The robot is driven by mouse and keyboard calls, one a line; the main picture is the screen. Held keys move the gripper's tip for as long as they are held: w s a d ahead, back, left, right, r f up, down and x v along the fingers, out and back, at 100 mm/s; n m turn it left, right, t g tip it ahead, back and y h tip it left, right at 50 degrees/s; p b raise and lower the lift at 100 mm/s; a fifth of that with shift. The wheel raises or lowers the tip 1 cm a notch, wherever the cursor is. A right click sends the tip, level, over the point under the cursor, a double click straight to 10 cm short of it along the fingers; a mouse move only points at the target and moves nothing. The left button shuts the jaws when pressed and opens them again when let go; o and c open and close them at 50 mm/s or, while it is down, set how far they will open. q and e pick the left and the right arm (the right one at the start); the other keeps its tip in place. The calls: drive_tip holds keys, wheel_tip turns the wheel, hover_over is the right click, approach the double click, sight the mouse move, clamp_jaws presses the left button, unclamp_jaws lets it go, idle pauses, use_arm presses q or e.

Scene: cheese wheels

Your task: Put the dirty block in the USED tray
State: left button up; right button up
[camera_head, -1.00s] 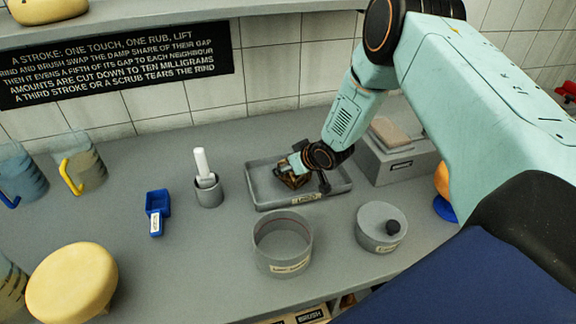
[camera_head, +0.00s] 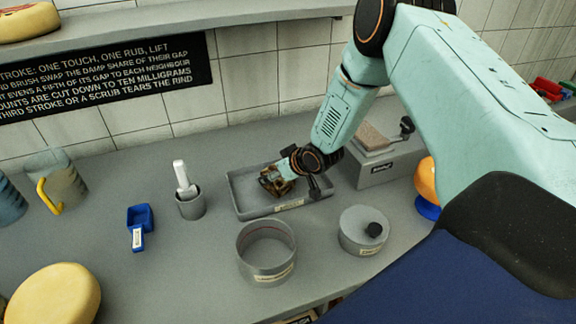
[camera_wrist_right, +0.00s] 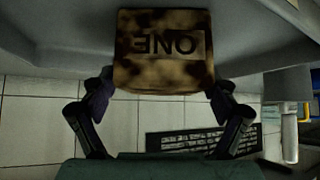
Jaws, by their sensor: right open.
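My right gripper (camera_head: 292,178) is low over a shallow grey tray (camera_head: 241,203). In the right wrist view its open fingers (camera_wrist_right: 160,95) stand on either side of a brown, dark-blotched block (camera_wrist_right: 160,75) with the word ONE on it, which reads flipped. The same block (camera_head: 275,184) is in the tray in the head view, partly hidden by the gripper. I cannot tell whether the fingers touch it. The tray's label is too small to read. My left gripper is not in view.
A grey box (camera_head: 385,171) with a brown pad (camera_head: 372,139) on top stands right of the tray. A round open container (camera_head: 267,273) and a lidded pot (camera_head: 362,232) stand in front. A cup with a white stick (camera_head: 191,207) and a blue scoop (camera_head: 140,216) are left.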

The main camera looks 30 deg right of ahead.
drive_tip(key=a+p+v, duration=0.1)
drive_tip(key=p+v, duration=0.1)
drive_tip(key=v, duration=0.7)
drive_tip(key=shift+s+d+r+p, duration=0.2)
drive_tip(key=shift+d+r+p, duration=0.1)
drive_tip(key=shift+d, duration=0.1)
